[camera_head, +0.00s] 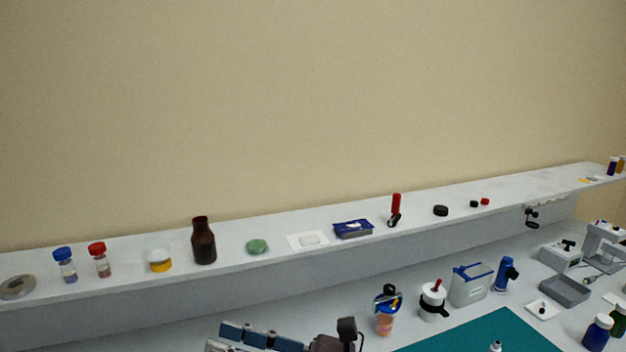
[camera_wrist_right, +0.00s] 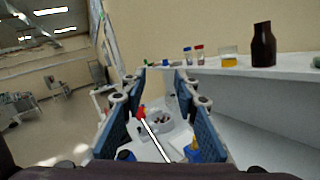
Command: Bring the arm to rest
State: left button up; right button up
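My right gripper (camera_head: 228,338) shows at the bottom edge of the head view, with its blue-padded fingers reaching left in front of the shelf. In the right wrist view the same gripper (camera_wrist_right: 161,80) has its two blue finger pads standing well apart. I see nothing clamped between them. A white stick with a red end (camera_wrist_right: 148,128) shows in the gap, and it looks to be beyond the fingers. My left gripper is in neither view.
A long pale shelf (camera_head: 350,248) carries a brown bottle (camera_head: 204,246), vials and small items. On the bench below stand a cup with tools (camera_head: 384,320), a white pot (camera_head: 432,304), a blue-edged container (camera_head: 470,285) and a teal mat (camera_head: 490,333). The wall above the shelf is bare.

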jog(key=w+d+r+m+t+h, duration=0.2)
jog(key=w+d+m+t+h, duration=0.25)
jog(key=d+m+t, duration=0.55)
jog(key=w+d+r+m+t+h, duration=0.1)
jog(key=w+d+m+t+h, duration=0.4)
jog(key=m, duration=0.8)
jog(key=s+d+f+m+g+h, duration=0.2)
jog(key=d+f+m+g+h, duration=0.1)
jog(key=d+f+m+h, duration=1.05)
jog(key=s+d+f+m+g+y, duration=0.1)
jog(key=s+d+f+m+g, duration=0.2)
jog(key=s+f, duration=0.4)
jog(key=s+d+f+m+g+y, duration=0.1)
jog(key=s+f+m+g, duration=0.35)
jog(key=f, duration=0.55)
jog(key=s+f+m+g+y, duration=0.1)
jog(key=s+f+m+g, duration=0.35)
jog(key=s, duration=0.95)
notch_tip(320, 180, down, 31)
jog(key=s+n+g+b, duration=0.2)
jog(key=s+d+f+b, duration=0.2)
jog(key=s+f, duration=1.4)
jog(key=f, duration=0.1)
jog(key=shift+s+d+f+g, duration=0.15)
jog(key=shift+s+d+g, duration=0.1)
jog(key=shift+s+g, duration=0.15)
